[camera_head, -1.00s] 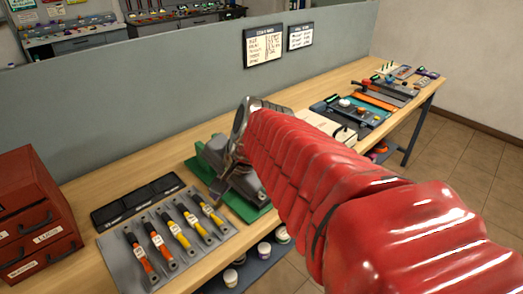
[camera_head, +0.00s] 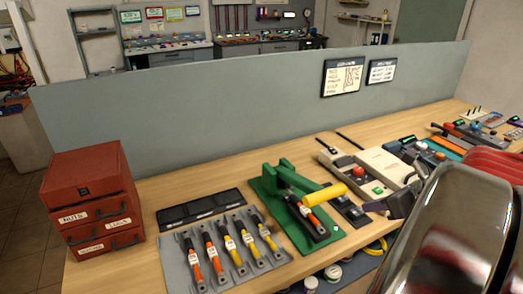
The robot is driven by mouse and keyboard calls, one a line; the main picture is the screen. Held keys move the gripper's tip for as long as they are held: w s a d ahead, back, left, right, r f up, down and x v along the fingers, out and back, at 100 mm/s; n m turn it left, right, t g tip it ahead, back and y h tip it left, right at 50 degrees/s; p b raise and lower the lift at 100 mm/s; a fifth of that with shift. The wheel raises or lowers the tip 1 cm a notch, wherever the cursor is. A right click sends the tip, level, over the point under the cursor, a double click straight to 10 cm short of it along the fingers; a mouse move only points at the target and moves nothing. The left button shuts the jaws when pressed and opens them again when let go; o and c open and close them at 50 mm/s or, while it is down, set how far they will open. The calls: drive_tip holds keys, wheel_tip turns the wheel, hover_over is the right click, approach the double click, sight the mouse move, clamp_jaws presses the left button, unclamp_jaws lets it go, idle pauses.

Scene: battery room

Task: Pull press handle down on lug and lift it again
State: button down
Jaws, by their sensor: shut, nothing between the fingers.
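The press (camera_head: 287,178) is green and stands on a green base plate (camera_head: 333,233) in the middle of the workbench. Its yellow handle (camera_head: 325,195) lies roughly level, sticking out to the right. A dark bar with a red part (camera_head: 318,228) slants down toward the front of the plate. I cannot make out the lug. My arm's large shiny link hides the bench's lower right.
A red drawer cabinet (camera_head: 92,195) stands at the left. A grey mat (camera_head: 180,270) holds several labelled tools, with a black tray (camera_head: 200,208) behind it. Beige and grey devices (camera_head: 385,165) stand right of the press. A grey partition (camera_head: 200,125) closes the back.

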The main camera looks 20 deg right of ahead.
drive_tip(key=shift+s+d+m, duration=0.2)
drive_tip(key=shift+d+m, duration=0.1)
drive_tip(key=shift+w+f, duration=0.1)
drive_tip(key=w+f, duration=0.3)
drive_tip(key=w, duration=0.5)
drive_tip(key=shift+w+a+f, duration=0.15)
drive_tip(key=shift+w+f, duration=0.05)
drive_tip(key=shift+f, duration=0.2)
idle(0.3)
